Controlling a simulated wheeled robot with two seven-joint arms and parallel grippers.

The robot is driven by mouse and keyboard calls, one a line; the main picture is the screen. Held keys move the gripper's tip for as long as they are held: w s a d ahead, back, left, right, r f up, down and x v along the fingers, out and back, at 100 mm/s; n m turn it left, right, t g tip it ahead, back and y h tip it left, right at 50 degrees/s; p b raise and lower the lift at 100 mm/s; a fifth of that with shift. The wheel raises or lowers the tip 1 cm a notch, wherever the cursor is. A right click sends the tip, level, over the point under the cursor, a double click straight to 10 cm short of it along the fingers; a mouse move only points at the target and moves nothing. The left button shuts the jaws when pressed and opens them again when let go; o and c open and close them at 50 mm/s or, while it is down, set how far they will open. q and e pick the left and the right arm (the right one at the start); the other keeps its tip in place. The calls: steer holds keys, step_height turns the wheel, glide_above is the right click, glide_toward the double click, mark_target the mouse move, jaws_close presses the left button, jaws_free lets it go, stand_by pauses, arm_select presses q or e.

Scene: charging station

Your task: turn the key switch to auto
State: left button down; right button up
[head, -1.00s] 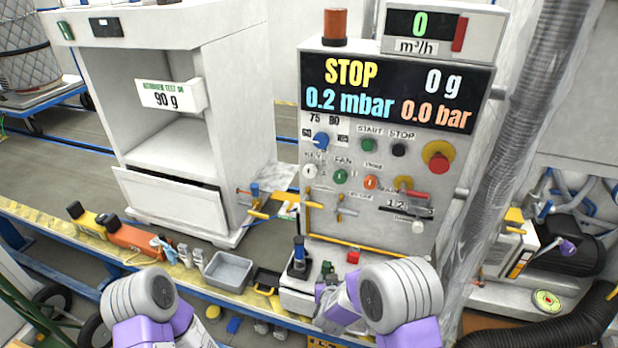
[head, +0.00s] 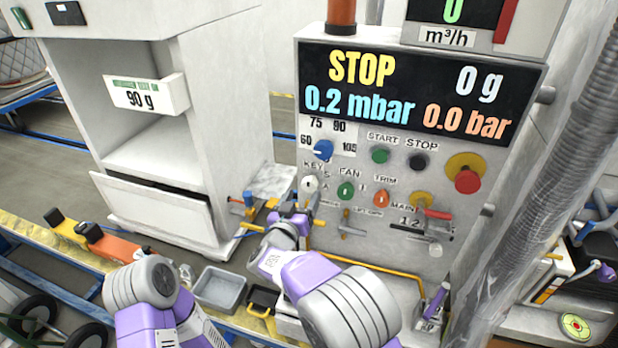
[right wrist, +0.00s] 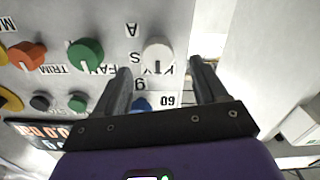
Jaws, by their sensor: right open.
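The key switch (head: 309,184) is a small white knob at the left of the control panel, under the label KEY. In the right wrist view the same knob (right wrist: 157,54) shows upside down, beside the letters S and A. Which letter it points to I cannot tell for sure. My right gripper (head: 292,212) is just below and left of the knob in the head view. In the right wrist view its two fingers (right wrist: 162,85) are apart and empty, with the knob ahead between their lines. My left arm shows at the lower left, but its gripper does not.
The green FAN knob (head: 346,191) and orange TRIM knob (head: 381,198) sit right of the key switch. A blue dial (head: 323,150) is above it. A red emergency button (head: 467,180) is farther right. A white cabinet (head: 235,120) stands left of the panel.

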mark_target(308, 187)
steer(key=x, duration=0.4)
steer(key=shift+w+d, duration=0.25)
steer(key=shift+w, duration=0.05)
steer(key=shift+w+d+r, duration=0.1)
steer(key=shift+w+d, duration=0.1)
steer(key=shift+w, duration=0.4)
steer(key=c, duration=1)
steer(key=shift+b, duration=0.3)
